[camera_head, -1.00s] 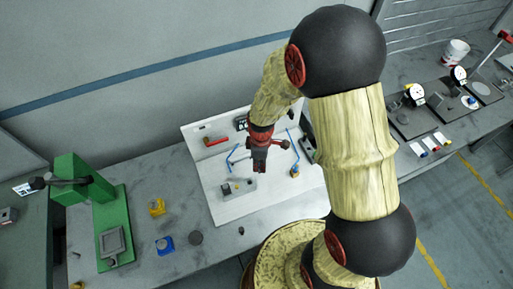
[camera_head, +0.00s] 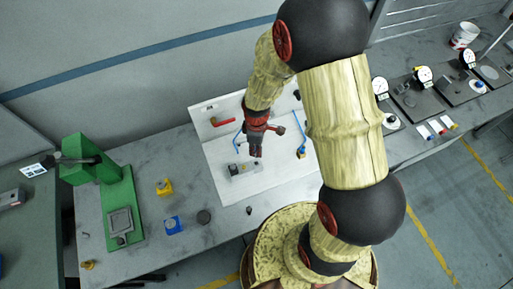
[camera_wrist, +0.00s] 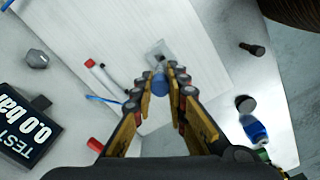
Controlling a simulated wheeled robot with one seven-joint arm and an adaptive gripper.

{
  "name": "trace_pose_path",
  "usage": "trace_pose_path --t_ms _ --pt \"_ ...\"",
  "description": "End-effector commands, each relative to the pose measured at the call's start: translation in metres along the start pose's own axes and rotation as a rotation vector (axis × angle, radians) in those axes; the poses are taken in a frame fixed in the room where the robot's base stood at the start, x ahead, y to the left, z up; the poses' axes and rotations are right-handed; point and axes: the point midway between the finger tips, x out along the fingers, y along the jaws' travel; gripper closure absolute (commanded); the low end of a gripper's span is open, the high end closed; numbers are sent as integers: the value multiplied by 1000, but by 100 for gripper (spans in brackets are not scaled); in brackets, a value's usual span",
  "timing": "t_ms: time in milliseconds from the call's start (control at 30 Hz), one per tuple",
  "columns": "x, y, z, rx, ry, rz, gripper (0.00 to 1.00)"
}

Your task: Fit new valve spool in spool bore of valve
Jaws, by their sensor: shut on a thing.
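The valve, a grey block (camera_head: 243,170), lies on the white board; its grey top also shows in the wrist view (camera_wrist: 158,52), just past my fingertips. My gripper (camera_head: 257,153) points down beside the right part of the block. In the wrist view my gripper (camera_wrist: 159,88) is closed around a small blue cylindrical thing (camera_wrist: 159,82), which I take for the new valve spool. Most of it is hidden between the fingers. It lines up with the block's near side in that view; I cannot tell if it touches the block or where the bore is.
A small dark headed piece (camera_wrist: 253,48) lies apart from the block. A green press (camera_head: 118,200), yellow block (camera_head: 164,187) and blue block (camera_head: 174,225) stand left of the white board (camera_head: 215,165).

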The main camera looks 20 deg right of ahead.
Motion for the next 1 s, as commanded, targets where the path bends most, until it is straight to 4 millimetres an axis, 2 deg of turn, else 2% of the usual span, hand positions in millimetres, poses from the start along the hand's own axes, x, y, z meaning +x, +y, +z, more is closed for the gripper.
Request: trace_pose_path --t_ms 500,1000 --pt "45 0 0 0 0 0 100" --pt "49 0 0 0 0 0 100"
